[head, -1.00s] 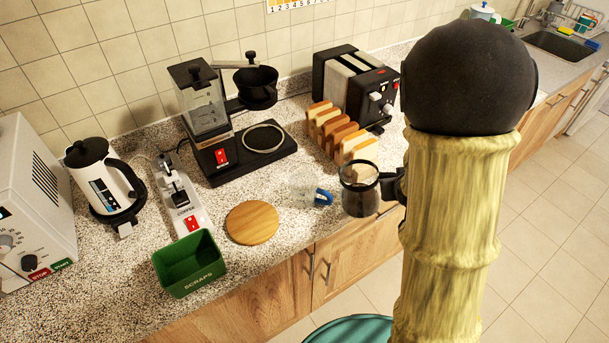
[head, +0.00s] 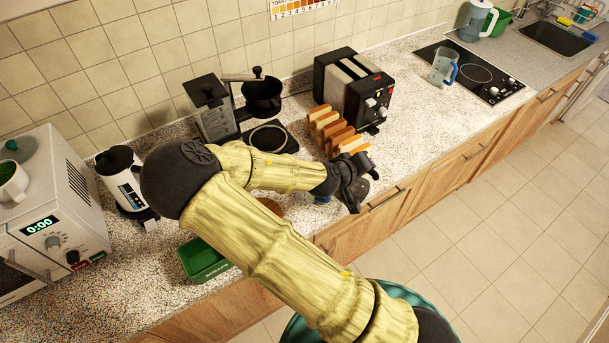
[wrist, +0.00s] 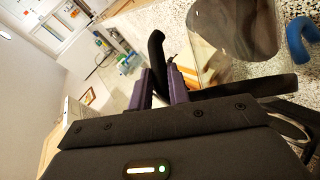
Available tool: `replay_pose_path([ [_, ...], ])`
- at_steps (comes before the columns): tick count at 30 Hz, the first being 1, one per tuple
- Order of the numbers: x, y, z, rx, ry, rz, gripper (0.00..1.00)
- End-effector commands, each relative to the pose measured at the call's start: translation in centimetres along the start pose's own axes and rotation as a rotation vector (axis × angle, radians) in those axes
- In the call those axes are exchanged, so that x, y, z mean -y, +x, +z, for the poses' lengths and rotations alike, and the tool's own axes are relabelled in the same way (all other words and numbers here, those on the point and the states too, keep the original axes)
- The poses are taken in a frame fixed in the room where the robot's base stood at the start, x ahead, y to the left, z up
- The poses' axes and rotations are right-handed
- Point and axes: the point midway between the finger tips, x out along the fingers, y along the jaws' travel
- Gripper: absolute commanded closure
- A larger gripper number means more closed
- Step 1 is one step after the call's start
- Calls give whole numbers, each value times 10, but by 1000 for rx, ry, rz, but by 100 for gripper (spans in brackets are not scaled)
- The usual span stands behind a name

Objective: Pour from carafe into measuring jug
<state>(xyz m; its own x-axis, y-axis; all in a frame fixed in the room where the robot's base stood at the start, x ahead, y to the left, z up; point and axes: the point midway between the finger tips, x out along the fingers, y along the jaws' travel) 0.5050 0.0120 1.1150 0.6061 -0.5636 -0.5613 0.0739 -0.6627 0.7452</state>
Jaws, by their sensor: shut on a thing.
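My gripper (wrist: 163,84) is shut on the black handle of the carafe. The glass carafe (wrist: 235,30) shows in the wrist view, upper right, tilted in the picture. In the head view my gripper (head: 353,190) is past the counter's front edge side of the toast rack, and my arm hides the carafe. A clear jug with a blue handle (wrist: 300,46) shows at the wrist view's right edge; in the head view only a blue bit (head: 322,199) shows behind my arm. I cannot see liquid clearly in either.
A second clear vessel with a blue handle (head: 444,68) stands by the hob (head: 480,74). Toast slices (head: 335,132) stand before the toaster (head: 350,85). The coffee maker (head: 215,110), white kettle (head: 122,180) and green scraps bin (head: 203,262) are left.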

Motion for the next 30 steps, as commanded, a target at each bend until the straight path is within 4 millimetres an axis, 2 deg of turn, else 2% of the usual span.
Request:
replay_pose_path([
  [1, -5, -6, -6, 2, -23, 25, 100],
  [6, -6, -17, -16, 20, -92, 94, 100],
  [12, 3, -18, -20, 36, -143, 144, 100],
  [30, 7, -27, -30, 57, -217, 215, 100],
])
